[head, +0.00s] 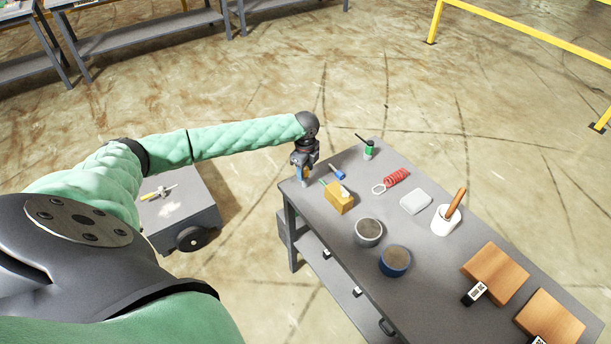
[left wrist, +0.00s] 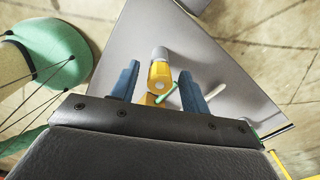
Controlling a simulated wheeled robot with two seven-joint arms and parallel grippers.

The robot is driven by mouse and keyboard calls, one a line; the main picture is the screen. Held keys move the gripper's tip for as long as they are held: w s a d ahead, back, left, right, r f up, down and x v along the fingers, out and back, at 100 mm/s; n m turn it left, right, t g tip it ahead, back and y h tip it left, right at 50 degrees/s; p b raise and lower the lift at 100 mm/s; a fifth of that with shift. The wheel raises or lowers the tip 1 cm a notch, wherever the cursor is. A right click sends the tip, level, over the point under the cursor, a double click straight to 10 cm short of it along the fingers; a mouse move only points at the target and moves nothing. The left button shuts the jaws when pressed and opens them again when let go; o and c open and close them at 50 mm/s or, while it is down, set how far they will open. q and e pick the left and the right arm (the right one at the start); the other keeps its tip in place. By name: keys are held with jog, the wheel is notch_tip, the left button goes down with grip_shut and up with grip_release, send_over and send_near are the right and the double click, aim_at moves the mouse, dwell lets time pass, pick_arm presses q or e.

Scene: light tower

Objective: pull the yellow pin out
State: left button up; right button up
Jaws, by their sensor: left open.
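My left gripper (head: 305,178) is at the near left corner of the grey table (head: 330,213), pointing down. In the left wrist view its two blue fingers (left wrist: 160,82) stand apart, one on each side of a yellow cylindrical piece with a grey end (left wrist: 160,74), which I take for the yellow pin. Clear gaps show between that piece and both fingers. In the head view the gripper largely hides this piece; only a little yellow (head: 306,172) shows between the fingers. What holds the piece cannot be seen. My right gripper is not in view.
A yellow block (head: 339,200) with a green stick stands close beside the gripper. A blue-handled tool (head: 337,172), red coil (head: 396,178), green bottle (head: 369,150), two round tins (head: 368,232) and a white mortar (head: 445,221) share the table. A low grey cart (head: 190,200) stands left.

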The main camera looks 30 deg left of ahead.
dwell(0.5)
pick_arm(q)
jog(key=shift+p, duration=0.85)
dwell(0.3)
grip_shut()
